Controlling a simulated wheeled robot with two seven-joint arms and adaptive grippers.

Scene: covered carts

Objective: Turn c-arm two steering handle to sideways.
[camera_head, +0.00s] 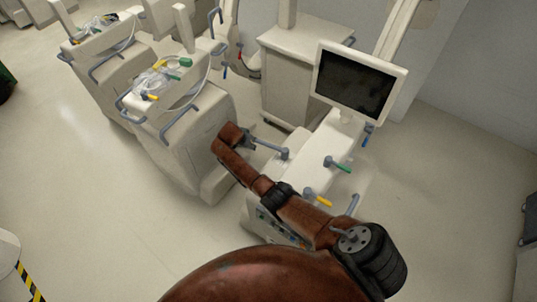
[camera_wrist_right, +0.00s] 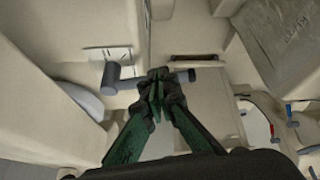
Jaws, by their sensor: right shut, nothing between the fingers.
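A grey-blue steering handle (camera_head: 268,147) sits on the pale cart with the monitor, its bar running left from a round hub (camera_head: 284,153). My right gripper (camera_head: 249,141) is at the bar's far left end, with its fingers shut and nothing held. In the right wrist view the fingertips (camera_wrist_right: 158,84) overlap the middle of the handle's bar, with the hub (camera_wrist_right: 111,75) to the left and the bar's tip (camera_wrist_right: 191,75) to the right. I cannot tell whether they touch it. My left gripper is out of view.
A dark monitor (camera_head: 354,80) stands on the cart (camera_head: 318,150). A green lever (camera_head: 338,164) and a yellow lever (camera_head: 318,198) are nearby. A bulky pale machine (camera_head: 185,140) with clear tubing stands close left of my gripper. Open floor (camera_head: 450,190) lies to the right.

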